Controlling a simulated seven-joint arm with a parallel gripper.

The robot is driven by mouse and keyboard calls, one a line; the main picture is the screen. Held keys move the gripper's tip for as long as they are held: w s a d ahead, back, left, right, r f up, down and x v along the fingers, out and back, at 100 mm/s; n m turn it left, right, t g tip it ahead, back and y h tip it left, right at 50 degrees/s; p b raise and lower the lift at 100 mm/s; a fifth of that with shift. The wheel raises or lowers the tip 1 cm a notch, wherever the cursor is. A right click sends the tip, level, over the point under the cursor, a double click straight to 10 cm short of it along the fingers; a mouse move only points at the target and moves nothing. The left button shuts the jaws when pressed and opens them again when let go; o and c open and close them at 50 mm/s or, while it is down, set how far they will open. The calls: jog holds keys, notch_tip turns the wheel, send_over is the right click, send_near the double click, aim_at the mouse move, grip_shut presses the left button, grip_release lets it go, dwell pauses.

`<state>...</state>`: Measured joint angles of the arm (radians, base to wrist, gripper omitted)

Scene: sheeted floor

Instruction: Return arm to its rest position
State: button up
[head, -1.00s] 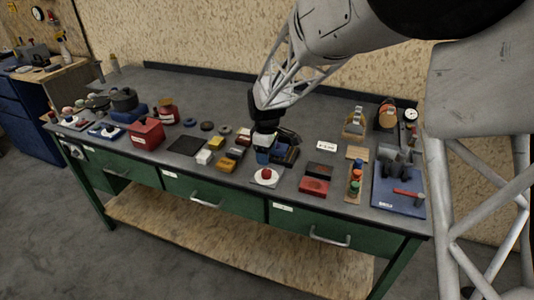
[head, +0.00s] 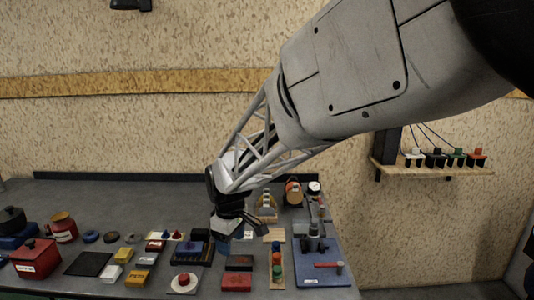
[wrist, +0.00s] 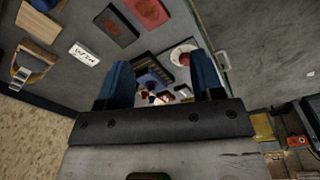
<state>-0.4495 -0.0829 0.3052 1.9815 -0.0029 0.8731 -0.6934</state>
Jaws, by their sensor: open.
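My gripper (head: 238,232) hangs at the end of my arm above the grey workbench (head: 120,203), near its middle. In the wrist view my gripper (wrist: 165,85) has its two blue fingers spread wide apart, with nothing held between them. Beyond the fingers lie a dark blue tray (wrist: 152,72) with small pieces and a white disc with a red knob (wrist: 184,53). In the head view the arm partly covers the bench behind it.
The bench holds a red box (head: 36,259), a black mat (head: 88,263), red blocks (head: 237,281) and a blue board with tools (head: 325,268). A wall shelf (head: 440,169) with several coloured plugs is at right. The bench's back left is clear.

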jog(key=s+d+r+m+t, duration=0.1)
jog(key=s+d+r+m, duration=0.35)
jog(key=s+d, duration=0.6)
jog(key=s+d+r+m, duration=0.3)
jog(key=s+d+m, duration=0.35)
jog(key=d, duration=0.65)
jog(key=s+d+m, duration=0.2)
jog(key=s+d, duration=0.2)
jog(key=s, duration=0.7)
jog(key=shift+d+f+t+h, duration=0.3)
jog(key=shift+f+t, duration=0.1)
jog(key=shift+f, duration=0.05)
